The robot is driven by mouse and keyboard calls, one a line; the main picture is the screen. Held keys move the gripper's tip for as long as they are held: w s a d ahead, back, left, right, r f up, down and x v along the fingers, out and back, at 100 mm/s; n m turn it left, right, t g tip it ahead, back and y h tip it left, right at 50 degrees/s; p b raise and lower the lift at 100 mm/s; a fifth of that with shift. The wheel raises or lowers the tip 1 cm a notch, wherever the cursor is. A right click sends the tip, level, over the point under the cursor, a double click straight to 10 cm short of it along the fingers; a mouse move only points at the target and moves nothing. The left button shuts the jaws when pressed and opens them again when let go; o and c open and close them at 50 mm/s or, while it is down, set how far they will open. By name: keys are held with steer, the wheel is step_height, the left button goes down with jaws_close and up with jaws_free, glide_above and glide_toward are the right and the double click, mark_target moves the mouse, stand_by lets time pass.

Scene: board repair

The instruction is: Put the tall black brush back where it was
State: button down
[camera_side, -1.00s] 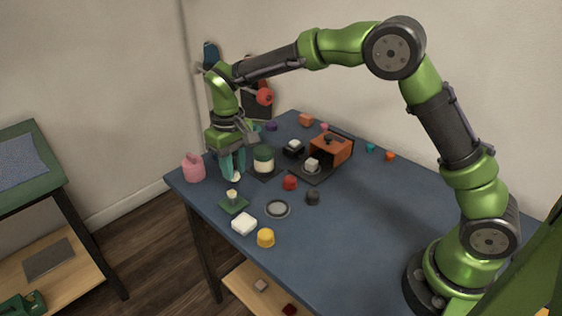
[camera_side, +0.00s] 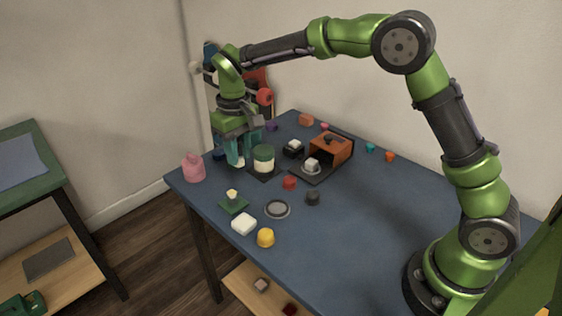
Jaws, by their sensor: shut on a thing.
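My gripper (camera_side: 236,160) points down over the back left part of the blue table, just left of a jar with a green lid (camera_side: 264,158). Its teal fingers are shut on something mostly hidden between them. Only a small pale part shows near the fingertips, and I cannot tell whether it is the brush. No tall black brush is clearly visible elsewhere.
A pink bottle (camera_side: 194,168) stands left of my gripper. An orange and black box (camera_side: 330,148), a green square base (camera_side: 233,204), a grey round dish (camera_side: 277,208) and several small blocks are nearby. The table's front right is clear.

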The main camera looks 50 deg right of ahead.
steer(key=s+d+f+m, duration=0.15)
steer(key=s+d, duration=0.25)
steer(key=d, duration=0.5)
steer(key=s+d+m, duration=0.2)
steer(key=s+d, duration=0.2)
steer(key=d, duration=0.6)
steer(key=shift+m, duration=0.25)
steer(key=s+d+f, duration=0.1)
steer(key=s+f, duration=0.1)
steer(key=s+d+f, duration=0.1)
steer(key=s+f, duration=0.1)
steer(key=s+d+f, duration=0.1)
steer(key=f, duration=0.2)
steer(key=shift+s+d, duration=0.1)
steer(key=shift+s, duration=0.3)
steer(key=shift+f, duration=2.25)
steer(key=shift+f, duration=0.1)
steer(key=c, duration=0.9)
jaws_free()
